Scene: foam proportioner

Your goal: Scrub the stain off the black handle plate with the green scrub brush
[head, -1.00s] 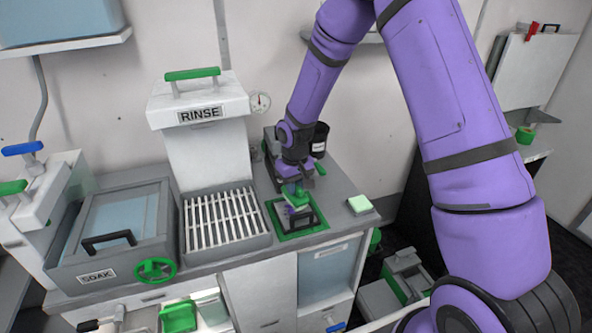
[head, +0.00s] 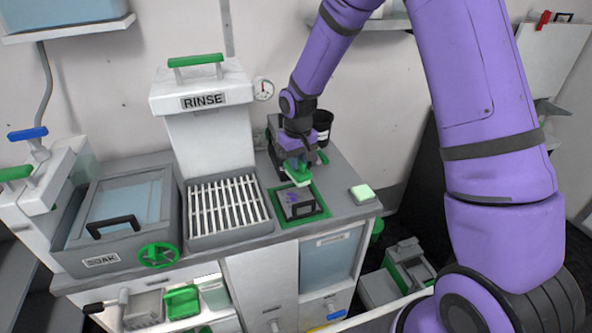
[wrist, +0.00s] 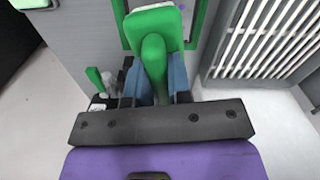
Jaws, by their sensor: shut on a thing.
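The green scrub brush (head: 297,171), with a pale bristle side, is in my gripper (head: 295,157), held above the back edge of the plate area. The wrist view shows the blue fingers of my gripper (wrist: 156,80) closed around the handle of the brush (wrist: 153,45). The black handle plate (head: 305,212) lies in a green-framed square on the counter. A purple stain (head: 298,197) shows on its upper face. The brush appears apart from the plate, slightly behind and above it. In the wrist view the brush hides most of the plate.
A slatted rinse rack (head: 228,207) stands left of the plate, with the soak basin (head: 128,205) farther left. A pale green pad (head: 362,193) lies at the counter's right corner. A black cup (head: 322,122) stands behind my gripper.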

